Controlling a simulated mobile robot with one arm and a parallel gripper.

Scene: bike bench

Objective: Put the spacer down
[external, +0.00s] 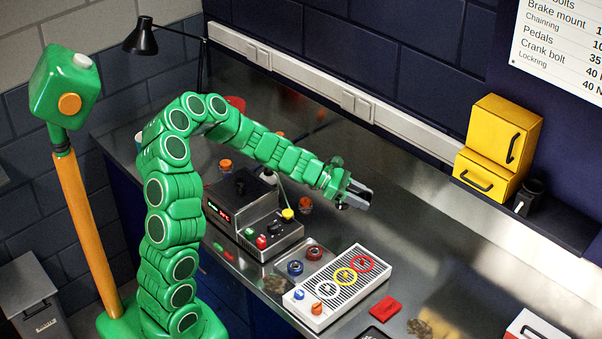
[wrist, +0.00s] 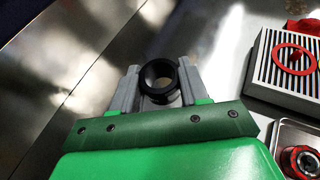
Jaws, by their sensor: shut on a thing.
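My gripper (external: 352,200) is above the metal bench, behind the striped box. In the wrist view my gripper (wrist: 159,76) is shut on the spacer (wrist: 162,98), a short black ring with an open bore. The grey fingers press on its left and right sides. The spacer's bore faces the wrist camera at a slant. In the external view the spacer is mostly hidden by the fingers and too small to make out. How far it is above the bench is hard to tell.
The striped white box (external: 330,312) with coloured rings stands in front of my gripper. A tray (external: 319,246) with blue and red parts is beside it. A control unit (external: 283,235) is to the left, yellow boxes (external: 487,138) at the back right. Bare bench (wrist: 110,40) surrounds the gripper.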

